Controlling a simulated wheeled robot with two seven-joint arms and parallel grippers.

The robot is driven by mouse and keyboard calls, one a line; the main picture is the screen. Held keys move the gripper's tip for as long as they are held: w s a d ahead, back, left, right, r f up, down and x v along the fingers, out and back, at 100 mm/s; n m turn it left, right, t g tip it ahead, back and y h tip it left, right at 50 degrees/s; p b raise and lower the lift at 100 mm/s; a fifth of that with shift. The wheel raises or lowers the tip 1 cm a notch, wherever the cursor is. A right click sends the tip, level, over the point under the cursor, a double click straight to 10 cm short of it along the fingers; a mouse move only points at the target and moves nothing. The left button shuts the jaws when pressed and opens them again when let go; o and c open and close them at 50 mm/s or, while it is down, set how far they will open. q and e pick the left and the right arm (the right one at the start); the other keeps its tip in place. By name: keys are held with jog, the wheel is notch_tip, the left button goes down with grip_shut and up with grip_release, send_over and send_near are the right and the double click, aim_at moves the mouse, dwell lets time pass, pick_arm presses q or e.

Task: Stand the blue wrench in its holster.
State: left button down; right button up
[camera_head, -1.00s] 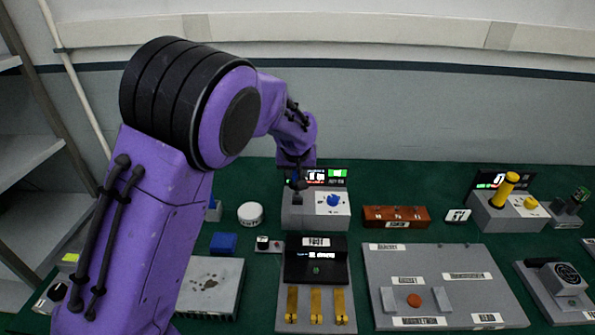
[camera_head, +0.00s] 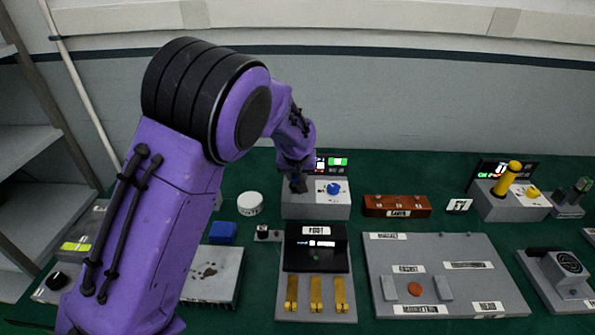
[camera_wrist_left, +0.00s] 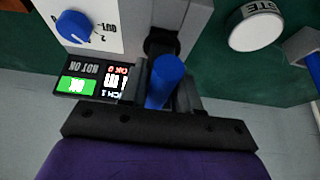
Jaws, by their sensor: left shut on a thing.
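My left gripper (camera_head: 297,182) is over the left part of a grey box (camera_head: 330,210) with a blue knob. The handle's far end meets a dark round collar on the grey box (camera_wrist_left: 180,15). I cannot tell whether it is seated there or lies in front of it. A grey and blue piece (camera_wrist_left: 303,44) at the right edge of the wrist view may be the holster; it is cut off. My right gripper is not in view.
A white round tub (camera_head: 250,204) and a blue block (camera_head: 223,233) stand left of the box. A black unit with brass levers (camera_head: 315,292) is in front. A brown block (camera_head: 397,207) and a grey panel (camera_head: 445,270) lie to the right.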

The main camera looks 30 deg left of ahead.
pick_arm(q)
jog(key=shift+f, duration=0.15)
dwell(0.5)
jog(key=shift+f, duration=0.4)
jog(key=shift+f+p, duration=0.1)
jog(key=shift+p, duration=0.3)
jog(key=c, duration=0.7)
grip_release()
jog(key=shift+c, duration=0.2)
jog(key=b+v, duration=0.1)
jog(key=v, duration=0.9)
jog(key=shift+r, duration=0.25)
jog(key=shift+d, duration=0.1)
